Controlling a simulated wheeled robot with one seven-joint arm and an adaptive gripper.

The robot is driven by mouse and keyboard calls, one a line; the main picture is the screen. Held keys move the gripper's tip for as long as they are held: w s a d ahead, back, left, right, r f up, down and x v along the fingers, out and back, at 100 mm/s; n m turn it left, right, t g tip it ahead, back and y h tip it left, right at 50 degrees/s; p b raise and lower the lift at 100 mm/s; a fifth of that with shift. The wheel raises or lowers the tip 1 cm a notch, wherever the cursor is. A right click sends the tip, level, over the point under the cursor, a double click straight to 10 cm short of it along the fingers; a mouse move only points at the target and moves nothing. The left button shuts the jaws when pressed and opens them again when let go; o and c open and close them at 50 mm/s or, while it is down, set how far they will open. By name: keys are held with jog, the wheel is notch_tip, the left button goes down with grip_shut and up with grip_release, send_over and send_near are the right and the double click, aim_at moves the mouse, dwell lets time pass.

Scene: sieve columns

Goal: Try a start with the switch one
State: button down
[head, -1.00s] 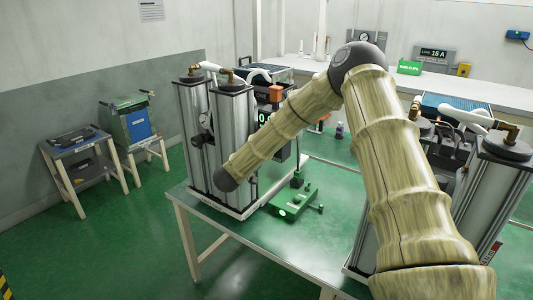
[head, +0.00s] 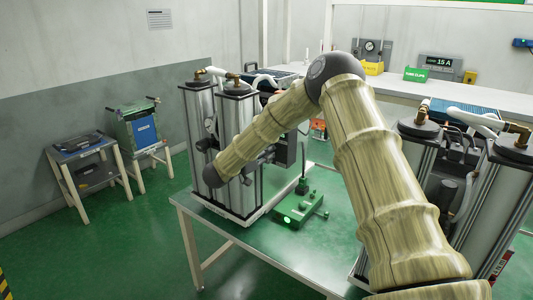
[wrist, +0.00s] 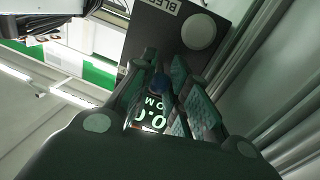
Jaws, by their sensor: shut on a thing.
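My gripper (wrist: 160,80) is at a dark control panel (wrist: 170,45) on the column stand. A pale round knob (wrist: 198,33) sits above, beside partly cut-off lettering that starts "BLEE". In the head view, my arm hides most of the panel and gripper in front of the left twin columns (head: 238,130).
A green base with an upright rod and a lit spot (head: 299,208) stands on the table (head: 262,248), close to the columns. Another column set (head: 420,160) stands right of my arm. The back bench (head: 480,97) holds a green box (head: 416,75) and a "15 A" display (head: 440,63).

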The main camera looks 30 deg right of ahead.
jog(key=c, duration=1.3)
grip_release()
jog(key=shift+c, duration=0.2)
jog(key=v, duration=1.2)
